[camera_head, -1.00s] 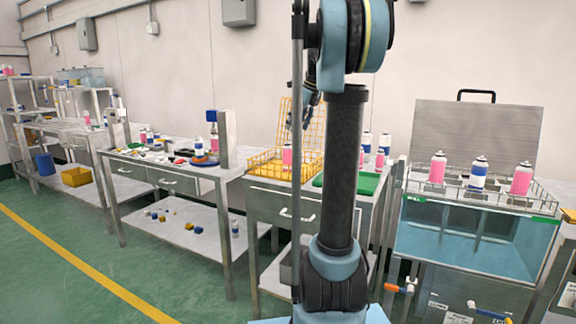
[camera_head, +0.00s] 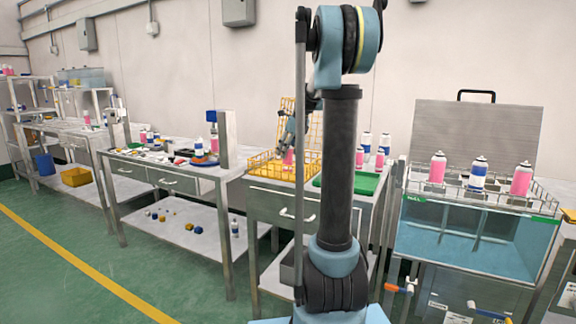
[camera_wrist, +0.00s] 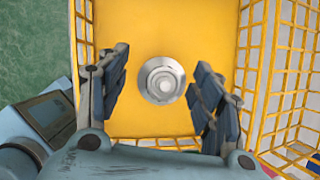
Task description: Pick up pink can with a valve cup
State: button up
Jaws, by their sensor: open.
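The pink can (camera_head: 289,157) stands upright in the yellow wire basket on the middle table, partly hidden by my gripper in the head view. In the wrist view I look straight down on its round silver valve cup (camera_wrist: 161,81). My gripper (camera_wrist: 158,92) is open, with one finger on each side of the can and a gap to both. My gripper also shows small at the basket in the head view (camera_head: 286,143).
The yellow basket (camera_wrist: 269,75) has wire walls close on the right and a rim on the left. A green tray (camera_head: 366,183) with cans is to the right. A water tank (camera_head: 475,232) with cans on top stands further right.

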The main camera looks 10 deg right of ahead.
jog(key=x, duration=0.5)
jog(key=c, duration=1.2)
